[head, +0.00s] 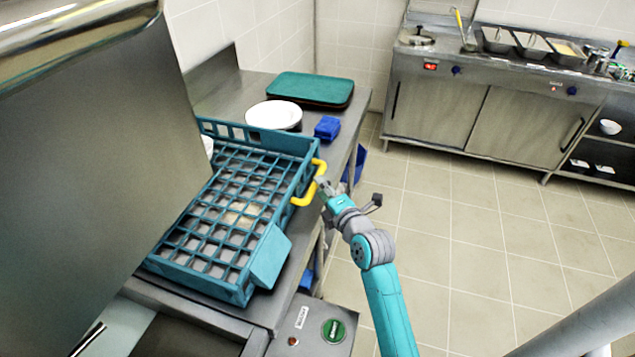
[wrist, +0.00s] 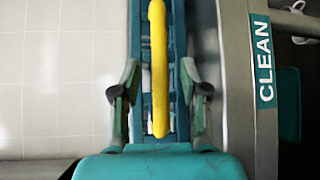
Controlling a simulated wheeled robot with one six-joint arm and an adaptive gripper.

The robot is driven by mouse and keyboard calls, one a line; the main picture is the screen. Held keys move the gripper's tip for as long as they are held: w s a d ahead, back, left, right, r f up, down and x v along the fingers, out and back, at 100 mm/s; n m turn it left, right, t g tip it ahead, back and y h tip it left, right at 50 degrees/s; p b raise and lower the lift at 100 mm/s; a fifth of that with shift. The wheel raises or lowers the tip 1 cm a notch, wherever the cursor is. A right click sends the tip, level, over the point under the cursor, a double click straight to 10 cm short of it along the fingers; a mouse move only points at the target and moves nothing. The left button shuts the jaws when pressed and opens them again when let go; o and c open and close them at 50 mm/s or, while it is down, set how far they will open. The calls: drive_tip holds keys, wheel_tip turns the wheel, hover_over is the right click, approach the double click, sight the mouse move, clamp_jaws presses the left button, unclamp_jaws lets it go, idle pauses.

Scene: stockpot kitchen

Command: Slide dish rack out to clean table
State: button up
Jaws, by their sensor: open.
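The dish rack (head: 222,210) is a teal grid crate with a yellow handle (head: 312,185) on its right side. It sits on the steel counter beside the large steel panel on the left. My gripper (head: 324,186) is open and close to the handle. In the wrist view the yellow handle (wrist: 158,70) runs upright between the spread fingers (wrist: 160,95), which look clear of it on both sides. A teal strip marked CLEAN (wrist: 264,60) is on a grey table edge to the right. The steel table (head: 335,121) extends behind the rack.
White plates (head: 273,115), a blue block (head: 327,128) and green trays (head: 312,89) occupy the table behind the rack. A control box with a green button (head: 333,331) is at the front. Tiled floor (head: 470,220) is open to the right.

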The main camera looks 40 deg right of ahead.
drive_tip(key=v, duration=0.7)
drive_tip(key=shift+s, duration=0.25)
